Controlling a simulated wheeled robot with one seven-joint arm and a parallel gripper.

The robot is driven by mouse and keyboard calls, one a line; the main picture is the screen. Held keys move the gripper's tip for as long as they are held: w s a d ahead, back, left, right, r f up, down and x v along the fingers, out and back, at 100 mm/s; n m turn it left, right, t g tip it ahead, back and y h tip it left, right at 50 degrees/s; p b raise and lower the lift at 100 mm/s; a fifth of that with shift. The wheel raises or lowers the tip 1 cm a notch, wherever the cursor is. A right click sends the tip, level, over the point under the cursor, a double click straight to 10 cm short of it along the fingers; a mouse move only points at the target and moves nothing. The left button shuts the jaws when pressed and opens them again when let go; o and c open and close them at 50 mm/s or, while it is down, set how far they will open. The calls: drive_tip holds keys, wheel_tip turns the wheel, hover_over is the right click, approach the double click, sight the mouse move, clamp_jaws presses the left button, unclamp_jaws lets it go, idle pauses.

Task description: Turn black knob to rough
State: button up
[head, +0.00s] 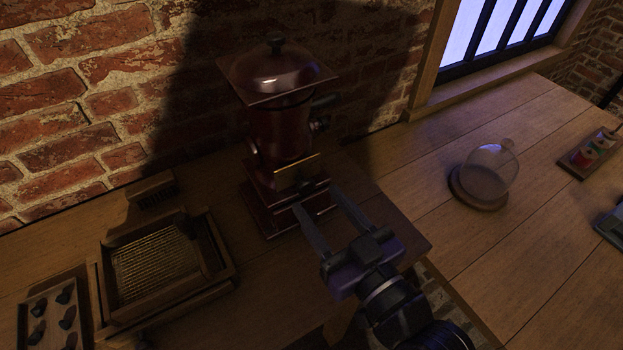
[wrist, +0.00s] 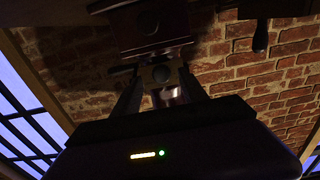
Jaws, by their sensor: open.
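A dark red grinder-like machine (head: 284,130) stands against the brick wall, with a brass plate (head: 297,171) low on its front. A small dark knob (head: 308,186) seems to sit just below the plate; it is too dim to read any mark or setting. My gripper (head: 315,199) is open in front of the machine's lower part, its fingers pointing at it. In the wrist view a round dark knob (wrist: 161,73) shows between the two fingertips. I cannot tell whether either finger touches it. Another black knob (head: 275,39) tops the lid.
A wooden tray with a ribbed panel (head: 160,262) lies left of the machine, with a tray of dark pieces (head: 48,318) at far left. A glass dome (head: 487,172) stands on the right table. A gap separates the tables. The wood right of the machine is clear.

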sight(308, 191)
drive_tip(key=shift+p+x, duration=0.5)
drive_tip(key=shift+x, duration=1.95)
drive_tip(key=shift+a, duration=0.1)
clamp_jaws()
